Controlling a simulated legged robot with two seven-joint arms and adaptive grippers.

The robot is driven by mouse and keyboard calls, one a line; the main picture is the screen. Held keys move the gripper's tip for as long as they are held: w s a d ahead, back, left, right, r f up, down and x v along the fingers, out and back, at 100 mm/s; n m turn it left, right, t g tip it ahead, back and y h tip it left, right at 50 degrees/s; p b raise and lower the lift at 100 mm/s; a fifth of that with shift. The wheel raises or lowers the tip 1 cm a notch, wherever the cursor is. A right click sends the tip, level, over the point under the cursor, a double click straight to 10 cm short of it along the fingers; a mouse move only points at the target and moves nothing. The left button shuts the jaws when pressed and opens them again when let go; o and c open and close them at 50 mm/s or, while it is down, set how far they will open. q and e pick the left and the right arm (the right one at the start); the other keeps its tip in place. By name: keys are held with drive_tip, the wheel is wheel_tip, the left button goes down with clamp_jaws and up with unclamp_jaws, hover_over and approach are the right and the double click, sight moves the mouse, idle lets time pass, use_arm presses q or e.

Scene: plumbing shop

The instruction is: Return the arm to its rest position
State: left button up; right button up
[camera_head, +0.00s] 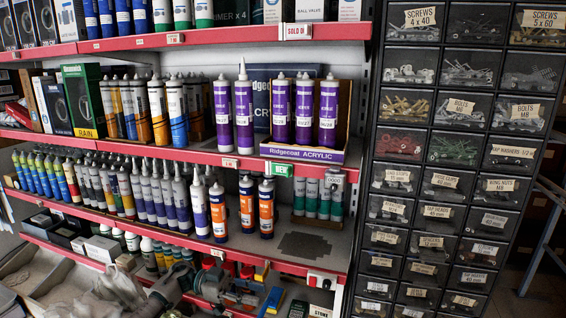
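My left gripper (172,287) seems to be the grey shape low in the head view, in front of the bottom shelf. It is small, dim and partly blends with the clutter behind it, so I cannot tell whether its fingers are open or shut. I see nothing clearly held in it. My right gripper is not in view.
Red-edged shelves (190,152) hold several rows of sealant tubes. Purple tubes (244,110) stand beside an acrylic display box (303,152). A black drawer cabinet (420,145) of screws and bolts stands right. Red tools (216,282) crowd the bottom shelf.

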use_arm(q)
drive_tip(key=d+f+n+t, duration=1.2)
drive_tip(key=f+n+t, duration=0.1)
drive_tip(key=f+t, duration=0.4)
drive_tip(key=s+a+f+n+y, duration=0.4)
drive_tip(key=s+a+f+y, duration=0.3)
drive_tip(key=f, duration=0.3)
drive_tip(key=s+a+f+n+y, duration=0.3)
drive_tip(key=s+a+f+y, duration=0.35)
drive_tip(key=f, duration=0.35)
drive_tip(key=s+a+f+g+y, duration=0.1)
drive_tip(key=s+a+f+g, duration=0.2)
drive_tip(key=s, duration=0.5)
drive_tip(key=s+a+f+g+y, duration=0.2)
drive_tip(key=s+a+g, duration=0.1)
drive_tip(key=s+a, duration=0.3)
drive_tip(key=s+a+f+g+y, duration=0.1)
drive_tip(key=s+a+f+g, duration=0.15)
drive_tip(key=s, duration=0.65)
drive_tip(key=s+f, duration=0.2)
drive_tip(key=f, duration=1.2)
drive_tip(key=s+f+g, duration=0.1)
drive_tip(key=s+f, duration=0.1)
drive_tip(key=f, duration=1.1)
drive_tip(key=shift+a+f, duration=0.35)
drive_tip(key=shift+a, duration=0.1)
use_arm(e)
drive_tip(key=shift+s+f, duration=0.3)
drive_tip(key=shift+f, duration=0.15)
